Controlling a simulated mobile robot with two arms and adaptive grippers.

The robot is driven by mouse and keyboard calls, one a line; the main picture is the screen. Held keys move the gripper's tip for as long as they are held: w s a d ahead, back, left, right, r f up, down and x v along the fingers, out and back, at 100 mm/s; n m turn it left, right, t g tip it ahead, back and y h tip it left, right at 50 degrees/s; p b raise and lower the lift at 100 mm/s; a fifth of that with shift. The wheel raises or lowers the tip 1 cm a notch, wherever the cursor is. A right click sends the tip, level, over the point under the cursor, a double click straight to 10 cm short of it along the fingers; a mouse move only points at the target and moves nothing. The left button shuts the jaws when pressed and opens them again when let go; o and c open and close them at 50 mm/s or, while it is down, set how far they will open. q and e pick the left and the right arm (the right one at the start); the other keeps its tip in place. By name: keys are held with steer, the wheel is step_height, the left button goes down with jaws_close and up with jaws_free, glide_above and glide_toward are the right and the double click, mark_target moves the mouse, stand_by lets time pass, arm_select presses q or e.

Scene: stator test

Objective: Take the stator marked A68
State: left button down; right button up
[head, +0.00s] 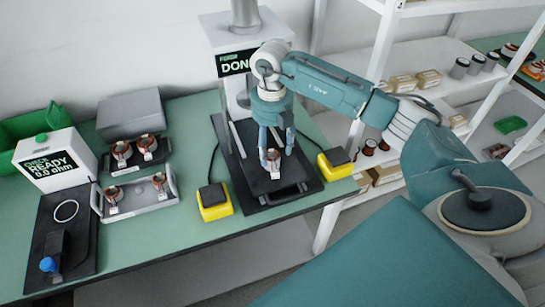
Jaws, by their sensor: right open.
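A copper-and-white stator (274,166) with a small white tag sits on the black bed of the press (258,190), whose screen reads "DONE". My right gripper (276,151) points down over this stator, open, its two fingers on either side of the upper part. I cannot tell whether they touch it. Two more stators (122,152) (147,145) sit in a dark holder at the left, and two (113,196) (160,182) in a grey tray (137,206) in front of it. The tag markings are too small to read, so I cannot tell which is A68. My left gripper is not in view.
Two yellow button boxes (214,207) (335,170) flank the press. A white checker (56,158) reading "READY 0.0 ohm" and a black fixture (67,232) stand at the left. White shelving (378,60) stands at the right. The green bench front is clear.

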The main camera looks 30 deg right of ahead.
steer(key=shift+f, duration=1.3)
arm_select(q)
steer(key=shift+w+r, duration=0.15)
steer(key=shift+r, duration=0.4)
arm_select(e)
steer(key=c, duration=1.4)
steer(key=shift+o, duration=0.2)
steer(key=shift+r, duration=0.1)
